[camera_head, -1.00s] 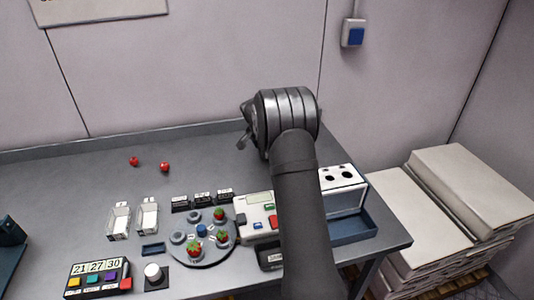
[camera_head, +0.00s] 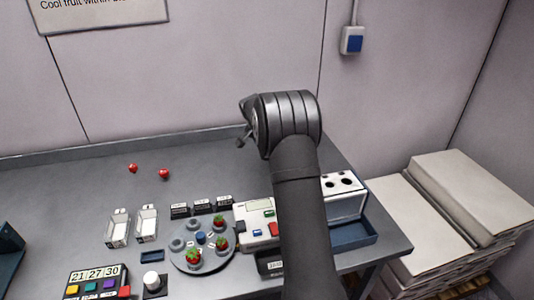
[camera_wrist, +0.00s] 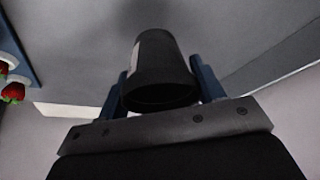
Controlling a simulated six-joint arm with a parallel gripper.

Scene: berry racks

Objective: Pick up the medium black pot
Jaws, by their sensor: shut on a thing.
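A black pot (camera_wrist: 160,75) with a pale label on its left side fills the middle of the wrist view. The blue fingers of my gripper (camera_wrist: 160,88) stand on both sides of it, and the gripper is shut on it. The pot's dark round end faces the camera. No other pot shows beside it, so its size class cannot be compared. In the head view my gripper (camera_head: 243,138) is mostly hidden behind my wrist, above the back of the bench, and the pot cannot be made out there.
The grey bench (camera_head: 70,200) holds two loose red berries (camera_head: 164,173), a round turntable (camera_head: 180,262) with strawberries, white trays (camera_head: 147,224) and a button panel (camera_head: 95,283). A white box with holes (camera_head: 345,195) stands right. Stacked flat cartons (camera_head: 455,200) stand beside the bench.

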